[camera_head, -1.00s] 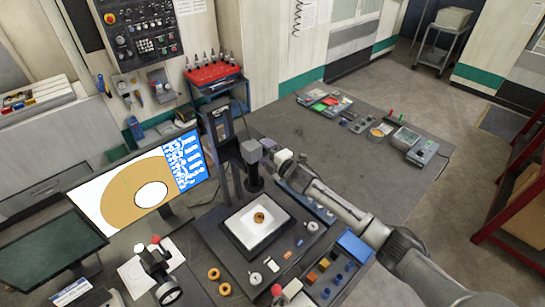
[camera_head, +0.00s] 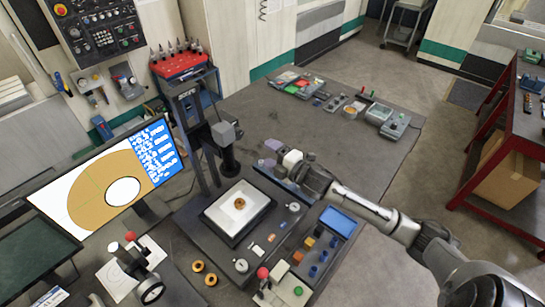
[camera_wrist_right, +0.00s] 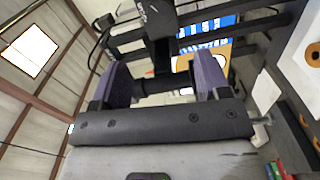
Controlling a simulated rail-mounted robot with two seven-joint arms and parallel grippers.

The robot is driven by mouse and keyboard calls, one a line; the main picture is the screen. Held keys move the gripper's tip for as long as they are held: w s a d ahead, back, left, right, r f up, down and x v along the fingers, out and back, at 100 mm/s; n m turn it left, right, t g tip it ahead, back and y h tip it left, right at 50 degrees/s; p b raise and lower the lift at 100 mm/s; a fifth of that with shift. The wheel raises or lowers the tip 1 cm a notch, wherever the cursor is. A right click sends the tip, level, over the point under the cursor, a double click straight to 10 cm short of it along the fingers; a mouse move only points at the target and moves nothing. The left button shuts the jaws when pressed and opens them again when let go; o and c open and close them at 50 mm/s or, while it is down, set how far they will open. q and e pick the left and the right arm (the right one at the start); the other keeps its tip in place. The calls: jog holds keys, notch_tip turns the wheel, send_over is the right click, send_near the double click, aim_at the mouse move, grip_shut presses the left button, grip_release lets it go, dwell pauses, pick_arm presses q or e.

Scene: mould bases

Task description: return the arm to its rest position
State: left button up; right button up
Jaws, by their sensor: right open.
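My right arm (camera_head: 365,207) comes in from the lower right in the head view and reaches over the bench. Its right gripper (camera_head: 269,154) has purple fingers, open and empty, to the right of the measuring machine's dark column and lens. In the right wrist view the right gripper (camera_wrist_right: 164,78) shows its two purple fingers wide apart with nothing between them. My left gripper is not in view.
The measuring machine's stage (camera_head: 212,207) holds an orange ring (camera_head: 239,203) on a white plate. A monitor (camera_head: 105,185) stands left of it. A blue bin (camera_head: 337,221) and small coloured parts lie near my arm.

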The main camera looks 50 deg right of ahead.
jog(key=shift+s, duration=0.25)
dwell(0.6)
jog(key=s+d+f+m+g+h, duration=0.35)
jog(key=m+g+h, duration=0.25)
jog(key=m, duration=0.4)
jog(key=s+a+f+m+g+y+p, duration=0.2)
jog(key=s+a+f+g+p, duration=0.1)
jog(key=s+a, duration=0.9)
jog(key=s+a+f+m+g+y+p, duration=0.3)
jog(key=s+a+g+p, duration=0.2)
jog(key=s+a, duration=0.7)
jog(key=s, duration=0.5)
jog(key=shift+f+y, duration=0.15)
jog(key=shift+y, duration=0.15)
